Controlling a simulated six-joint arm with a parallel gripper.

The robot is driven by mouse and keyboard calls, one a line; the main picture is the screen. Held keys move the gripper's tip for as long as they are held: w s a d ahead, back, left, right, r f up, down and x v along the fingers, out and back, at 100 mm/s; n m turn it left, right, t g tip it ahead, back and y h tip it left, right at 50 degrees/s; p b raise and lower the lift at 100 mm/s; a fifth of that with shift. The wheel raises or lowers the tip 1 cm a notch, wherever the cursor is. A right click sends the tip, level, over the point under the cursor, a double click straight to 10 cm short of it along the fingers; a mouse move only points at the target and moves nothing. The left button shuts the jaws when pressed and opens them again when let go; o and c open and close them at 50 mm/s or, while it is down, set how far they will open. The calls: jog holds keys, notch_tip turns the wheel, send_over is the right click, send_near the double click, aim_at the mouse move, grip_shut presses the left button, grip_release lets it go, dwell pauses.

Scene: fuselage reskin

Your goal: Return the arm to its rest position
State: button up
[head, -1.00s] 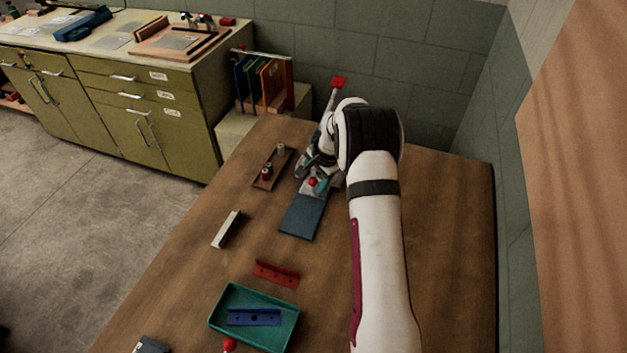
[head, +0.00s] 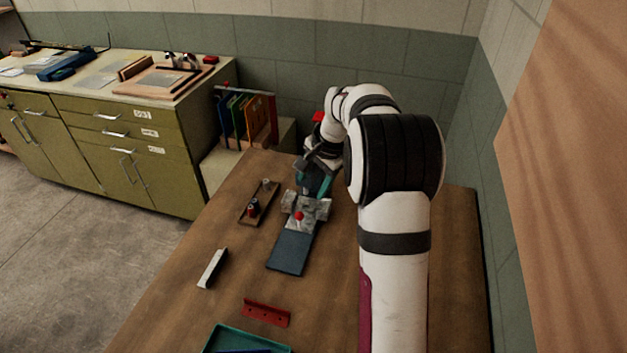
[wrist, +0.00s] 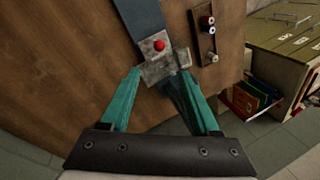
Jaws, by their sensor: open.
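My gripper (head: 318,183) is raised over the far part of the wooden table, just beyond a grey metal block with a red knob (head: 299,215). In the wrist view my gripper (wrist: 164,85) has its two teal fingers spread apart with nothing held between them. The grey block with the red knob (wrist: 158,46) shows just beyond the fingertips there. A dark blue-grey plate (head: 292,252) extends from the block towards the near side of the table. My arm partly hides the far right of the table.
A wooden strip with small cylinders (head: 260,203) lies left of the block. A white-topped bar (head: 212,268), a red bracket (head: 266,312) and a teal tray (head: 222,335) lie nearer. A folder rack (head: 247,115) stands beyond the table, and green cabinets (head: 130,150) stand at left.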

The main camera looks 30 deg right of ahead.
jog(key=shift+r, duration=0.1)
dwell(0.3)
jog(key=s+a+r+n+g, duration=0.1)
jog(key=s+a+r+n, duration=0.3)
jog(key=s+a, duration=0.5)
jog(key=s+a+n+g, duration=0.1)
jog(key=s+a, duration=0.5)
jog(key=s, duration=0.6)
jog(key=s+a+n+g, duration=0.1)
jog(key=s+a+n, duration=0.2)
jog(key=s, duration=1)
jog(key=a, duration=0.3)
jog(key=shift+s+a+f+n+g+y, duration=0.2)
jog(key=shift+f+n+g+y, duration=0.1)
jog(key=shift+n+y, duration=0.1)
jog(key=shift+w, duration=0.1)
